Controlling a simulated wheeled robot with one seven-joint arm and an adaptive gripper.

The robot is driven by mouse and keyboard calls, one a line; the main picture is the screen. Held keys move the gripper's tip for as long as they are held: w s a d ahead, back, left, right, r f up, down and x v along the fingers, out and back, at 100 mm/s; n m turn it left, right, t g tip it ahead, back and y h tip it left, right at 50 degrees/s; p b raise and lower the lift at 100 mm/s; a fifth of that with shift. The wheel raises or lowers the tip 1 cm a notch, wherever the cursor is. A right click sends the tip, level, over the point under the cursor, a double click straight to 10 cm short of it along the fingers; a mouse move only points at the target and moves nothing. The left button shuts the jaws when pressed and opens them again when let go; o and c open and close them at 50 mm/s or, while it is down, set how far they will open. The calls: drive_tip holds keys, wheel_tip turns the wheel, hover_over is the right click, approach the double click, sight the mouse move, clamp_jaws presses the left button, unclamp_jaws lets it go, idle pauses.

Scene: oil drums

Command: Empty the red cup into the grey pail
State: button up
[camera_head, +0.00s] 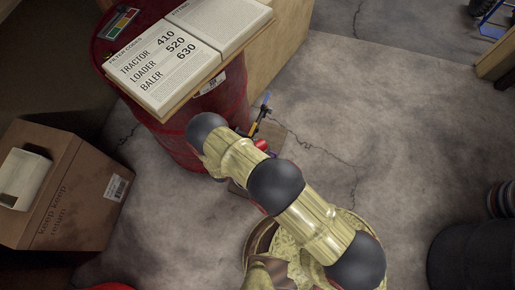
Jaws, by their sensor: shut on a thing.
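My arm, gold with dark round joints, reaches up from the bottom right to the red drum's right side. My gripper cannot be made out; its end may be hidden behind the arm. I cannot make out the red cup or the grey pail for certain. Small red, blue and yellow parts (261,143) show just past the arm, above a brown flat patch on the floor; what they are is unclear.
A red drum (170,131) bears an open book (150,85). A cardboard box (95,180) stands left, a wooden block (276,55) behind the drum. A dark round container (470,250) is at lower right. Cracked concrete floor (400,130) is clear at right.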

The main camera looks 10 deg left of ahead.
drive_tip(key=shift+s+a+r+t+h+b, duration=0.15)
drive_tip(key=shift+t+h+b, duration=0.35)
drive_tip(key=shift+b, duration=0.5)
drive_tip(key=shift+s+a+t+h+b, duration=0.1)
drive_tip(key=shift+t+h+b, duration=0.35)
drive_tip(key=shift+b, duration=0.55)
drive_tip(key=shift+s+a+r+n+t+h, duration=0.15)
drive_tip(key=shift+s+a+n+t+h, duration=0.1)
drive_tip(key=shift+t+h, duration=0.55)
drive_tip(key=shift+s+a+r+n+t+h, duration=0.1)
drive_tip(key=shift+s+a+n+t+h, duration=0.2)
drive_tip(key=shift+t, duration=0.75)
drive_tip(key=shift+d, duration=0.1)
